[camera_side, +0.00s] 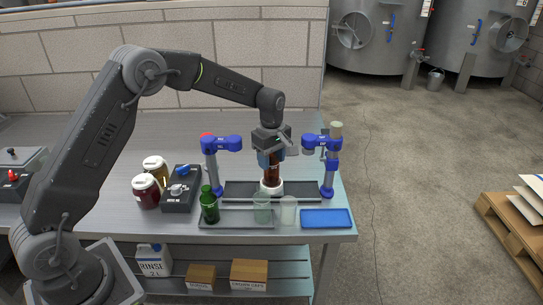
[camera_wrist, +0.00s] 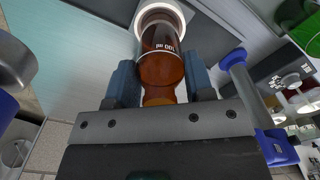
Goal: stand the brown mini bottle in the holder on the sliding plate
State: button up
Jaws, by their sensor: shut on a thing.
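The brown mini bottle (camera_side: 272,172) is upright in my gripper (camera_side: 271,157), between the two blue stands. In the wrist view the brown bottle (camera_wrist: 162,62) lies between both fingers of my gripper (camera_wrist: 161,85), which are shut on it. The white holder (camera_side: 271,188) is right below the bottle on the dark sliding plate (camera_side: 303,190). In the wrist view the white holder (camera_wrist: 181,18) rings the bottle's far end. The bottle's base is hidden, and I cannot tell how deep it sits in the holder.
Blue stands (camera_side: 214,170) and (camera_side: 328,176) flank the plate closely. In front are a green bottle (camera_side: 210,208), two clear cups (camera_side: 262,208) and a blue tray (camera_side: 326,218). Jars (camera_side: 146,192) and a dark switch box (camera_side: 181,190) stand at left.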

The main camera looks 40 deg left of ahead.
jog(key=shift+f, duration=0.25)
dwell(0.4)
jog(key=shift+f, duration=0.35)
jog(key=shift+f, duration=0.3)
dwell(0.6)
jog(key=o, duration=1.5)
jog(key=shift+r, duration=2.95)
